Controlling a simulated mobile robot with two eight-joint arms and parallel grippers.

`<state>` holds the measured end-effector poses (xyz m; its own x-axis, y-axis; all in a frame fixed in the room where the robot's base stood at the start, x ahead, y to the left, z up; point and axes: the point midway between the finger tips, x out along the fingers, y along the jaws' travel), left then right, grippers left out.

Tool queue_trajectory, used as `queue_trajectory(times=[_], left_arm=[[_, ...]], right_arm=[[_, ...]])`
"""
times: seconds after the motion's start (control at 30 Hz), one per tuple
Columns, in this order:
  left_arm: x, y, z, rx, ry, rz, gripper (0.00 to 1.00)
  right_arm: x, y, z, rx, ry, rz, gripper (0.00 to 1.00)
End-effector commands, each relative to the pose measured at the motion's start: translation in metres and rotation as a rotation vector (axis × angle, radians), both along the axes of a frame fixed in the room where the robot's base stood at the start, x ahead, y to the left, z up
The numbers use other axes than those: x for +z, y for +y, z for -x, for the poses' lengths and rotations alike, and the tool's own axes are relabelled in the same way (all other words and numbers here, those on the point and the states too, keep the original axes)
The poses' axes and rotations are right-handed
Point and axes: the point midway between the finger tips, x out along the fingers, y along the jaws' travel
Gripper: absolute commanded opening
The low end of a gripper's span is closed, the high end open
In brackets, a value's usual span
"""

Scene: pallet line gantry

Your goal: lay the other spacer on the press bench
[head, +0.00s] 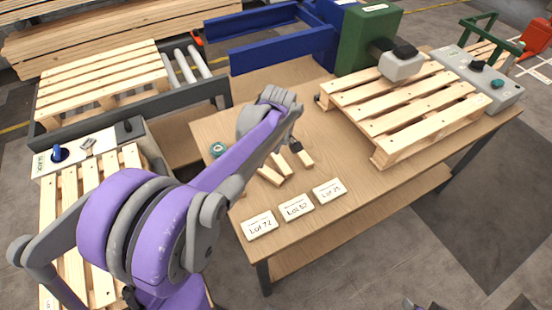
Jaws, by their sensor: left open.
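The press bench (350,185) is a wooden table with a green press (368,40) at its back. Several short wooden blocks, which look like the spacers, are on the bench near my left gripper: one block (304,158) by the fingertips, one (281,164) in the middle and one (269,176) nearer the front. My left gripper (295,146) is open and points down over the block farthest right. Its wrist and dark fingers hide part of that area, and I cannot tell whether they touch the block.
A pallet (405,108) fills the right of the bench, beside a grey control box (478,80). Lot cards (297,208) lie along the front edge. A teal tape roll (218,149) is at left. Other pallets (100,80) stand left. The bench is clear right of the cards.

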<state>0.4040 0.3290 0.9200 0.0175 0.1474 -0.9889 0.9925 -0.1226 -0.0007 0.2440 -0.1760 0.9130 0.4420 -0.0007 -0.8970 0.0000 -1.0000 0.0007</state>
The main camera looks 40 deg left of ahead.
Motion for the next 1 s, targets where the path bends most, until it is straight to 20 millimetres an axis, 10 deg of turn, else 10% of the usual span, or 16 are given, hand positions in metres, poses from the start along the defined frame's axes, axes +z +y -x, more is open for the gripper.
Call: queue_trajectory(times=[1.0], left_arm=[[-0.110, 0.016, -0.012, 0.038, 0.004, -0.001, 0.72]], right_arm=[[-0.078, 0.000, 0.015, 0.000, 0.030, 0.000, 0.49]])
